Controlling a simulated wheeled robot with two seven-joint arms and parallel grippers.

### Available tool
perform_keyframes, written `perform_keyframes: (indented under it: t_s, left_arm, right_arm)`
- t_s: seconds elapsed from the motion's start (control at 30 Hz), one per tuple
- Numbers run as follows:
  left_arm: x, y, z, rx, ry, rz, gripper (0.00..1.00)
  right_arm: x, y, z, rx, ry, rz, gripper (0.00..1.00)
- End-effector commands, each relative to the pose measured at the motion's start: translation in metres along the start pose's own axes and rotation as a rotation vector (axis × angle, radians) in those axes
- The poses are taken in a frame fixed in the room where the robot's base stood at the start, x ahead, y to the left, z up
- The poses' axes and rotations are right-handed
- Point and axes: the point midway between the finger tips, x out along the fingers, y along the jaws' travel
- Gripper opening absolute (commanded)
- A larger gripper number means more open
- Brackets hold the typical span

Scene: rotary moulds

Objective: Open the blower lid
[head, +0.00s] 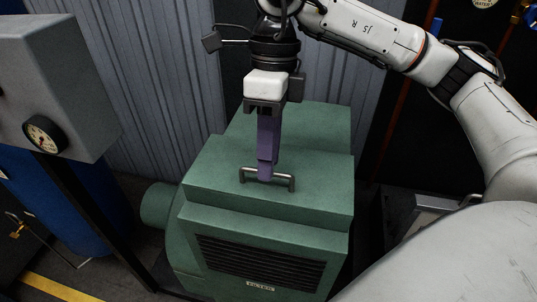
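The blower (262,255) is a green metal housing in the middle of the head view, with a dark louvred grille on its front and a round duct on its left. Its lid (222,165) is the green top cover, with a grey bar handle (285,187) on it. The lid looks seated on the housing. My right gripper (266,176) points straight down, its purple fingers at the middle of the handle. The fingers look close together. I cannot tell whether they grip the bar or only stand beside it. My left gripper is not in view.
A grey box with a gauge (44,134) stands at the left, near a blue drum (85,215). A grey corrugated wall (150,90) stands behind the blower. My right arm crosses the right side. Yellow floor tape (58,288) lies at the lower left.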

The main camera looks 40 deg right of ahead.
Motion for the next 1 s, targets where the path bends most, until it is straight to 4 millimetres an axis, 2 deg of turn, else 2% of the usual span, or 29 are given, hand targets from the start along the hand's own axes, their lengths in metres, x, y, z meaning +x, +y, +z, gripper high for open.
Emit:
perform_keyframes:
  t_s: [0.3, 0.47, 0.5, 1.0]
  left_arm:
    - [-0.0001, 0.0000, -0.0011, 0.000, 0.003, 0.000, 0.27]
    - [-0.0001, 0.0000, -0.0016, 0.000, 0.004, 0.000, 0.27]
    - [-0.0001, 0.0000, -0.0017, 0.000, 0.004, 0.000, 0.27]
    - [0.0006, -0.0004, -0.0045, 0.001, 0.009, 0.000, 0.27]
  right_arm:
    - [0.0040, 0.0001, -0.0002, -0.001, 0.000, 0.000, 0.26]
    - [0.0039, 0.0001, -0.0001, -0.001, 0.000, 0.000, 0.01]
    - [0.0038, 0.0001, -0.0001, -0.001, 0.000, 0.000, 0.00]
    - [0.0034, 0.0000, 0.0000, 0.000, -0.001, 0.000, 0.00]
